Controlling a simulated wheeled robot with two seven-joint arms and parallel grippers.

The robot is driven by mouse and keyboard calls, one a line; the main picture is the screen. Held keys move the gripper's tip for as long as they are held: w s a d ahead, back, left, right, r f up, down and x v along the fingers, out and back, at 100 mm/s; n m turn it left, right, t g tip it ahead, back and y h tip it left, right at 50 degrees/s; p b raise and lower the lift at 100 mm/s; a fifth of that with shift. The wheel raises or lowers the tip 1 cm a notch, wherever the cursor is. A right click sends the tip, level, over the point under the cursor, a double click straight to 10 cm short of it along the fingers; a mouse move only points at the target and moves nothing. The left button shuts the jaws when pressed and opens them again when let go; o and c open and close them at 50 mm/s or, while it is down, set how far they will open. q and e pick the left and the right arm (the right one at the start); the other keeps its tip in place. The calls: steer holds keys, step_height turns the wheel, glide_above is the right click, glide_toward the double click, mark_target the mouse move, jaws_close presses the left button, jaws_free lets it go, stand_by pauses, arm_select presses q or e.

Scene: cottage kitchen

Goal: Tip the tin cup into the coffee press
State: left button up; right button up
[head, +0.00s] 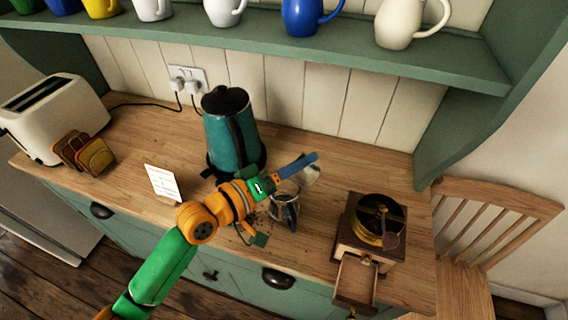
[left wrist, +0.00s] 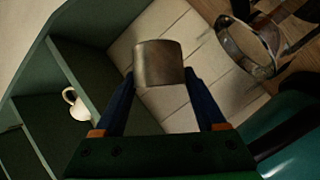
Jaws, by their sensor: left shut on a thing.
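My left gripper (head: 297,167) is shut on the small metal tin cup (head: 309,177). In the left wrist view the cup (left wrist: 158,63) sits between the two blue fingers (left wrist: 160,100). The cup is held above the counter, just above and beside the coffee press, and looks tilted. The coffee press (head: 287,212) is a small glass vessel with a metal frame, standing on the counter and partly hidden by my gripper. Its open rim shows in the left wrist view (left wrist: 249,50). The cup's inside is not clear. My right gripper is not in view.
Dark specks lie on the wooden counter (head: 325,150) around the press. A coffee grinder (head: 362,240) with its drawer open stands to the right. A teal kettle (head: 228,140) stands behind my arm. A white card (head: 163,183) and a toaster (head: 55,115) are left. A mug shelf (head: 270,50) hangs above.

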arm_select(q)
steer(key=r+p, duration=0.1)
steer(key=p, duration=0.1)
steer(key=r+m+y+p, duration=0.1)
steer(key=p, duration=0.1)
steer(key=shift+s+d+r+m+p, duration=0.15)
steer(key=shift+d+m+p, duration=0.15)
steer(key=shift+p, duration=0.1)
steer(key=s+d+f+m+y, duration=0.2)
steer(key=d+f+m+y, duration=0.1)
steer(key=d+m+y, duration=0.2)
steer(key=shift+s+d+f+y, duration=0.2)
steer(key=shift+s+d+y, duration=0.1)
steer(key=shift+d, duration=0.7)
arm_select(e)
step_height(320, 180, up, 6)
